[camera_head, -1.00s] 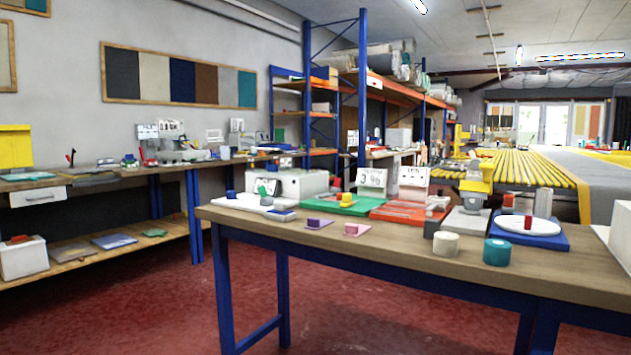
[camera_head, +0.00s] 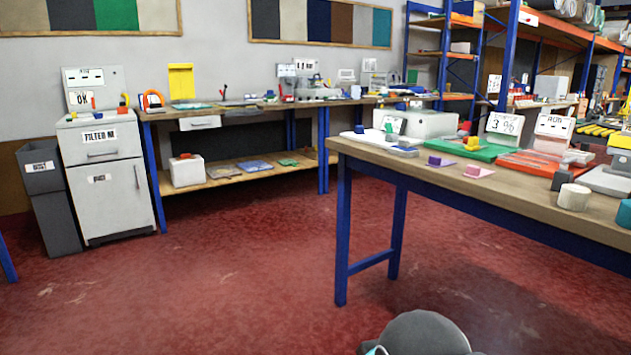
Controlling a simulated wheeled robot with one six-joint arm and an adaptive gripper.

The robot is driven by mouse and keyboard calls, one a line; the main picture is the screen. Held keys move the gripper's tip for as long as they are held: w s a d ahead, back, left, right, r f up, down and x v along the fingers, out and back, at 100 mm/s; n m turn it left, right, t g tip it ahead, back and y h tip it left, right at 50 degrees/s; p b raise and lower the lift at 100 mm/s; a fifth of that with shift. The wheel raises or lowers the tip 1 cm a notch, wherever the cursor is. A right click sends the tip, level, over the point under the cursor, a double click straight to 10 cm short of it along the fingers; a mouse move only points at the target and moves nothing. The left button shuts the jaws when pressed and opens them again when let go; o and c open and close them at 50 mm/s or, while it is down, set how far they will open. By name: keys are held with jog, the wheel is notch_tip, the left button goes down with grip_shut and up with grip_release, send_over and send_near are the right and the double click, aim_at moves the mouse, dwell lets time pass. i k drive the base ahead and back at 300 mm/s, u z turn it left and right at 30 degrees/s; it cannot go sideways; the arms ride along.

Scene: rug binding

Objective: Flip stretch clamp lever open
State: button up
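I cannot pick out the stretch clamp or its lever for certain. A small red upright piece (camera_head: 223,92) stands on the back bench, too small to tell what it is. Small devices (camera_head: 305,85) stand farther right on that bench. On the near table, a grey-white machine (camera_head: 425,122) and an orange-red flat unit (camera_head: 528,163) show, with no lever clear on them. My gripper is not in view; only a rounded grey part of my own body shows at the bottom edge.
The near table (camera_head: 455,182) with blue legs fills the right side. The back bench (camera_head: 215,110) runs along the wall. A white cabinet (camera_head: 105,180) and a dark bin (camera_head: 50,195) stand at the left. The red floor (camera_head: 220,275) between is clear.

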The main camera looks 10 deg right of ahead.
aim_at(467, 125)
jog(key=i, duration=7.05)
jog(key=z, duration=4.8)
jog(key=i, duration=1.6)
jog(key=z, duration=0.05)
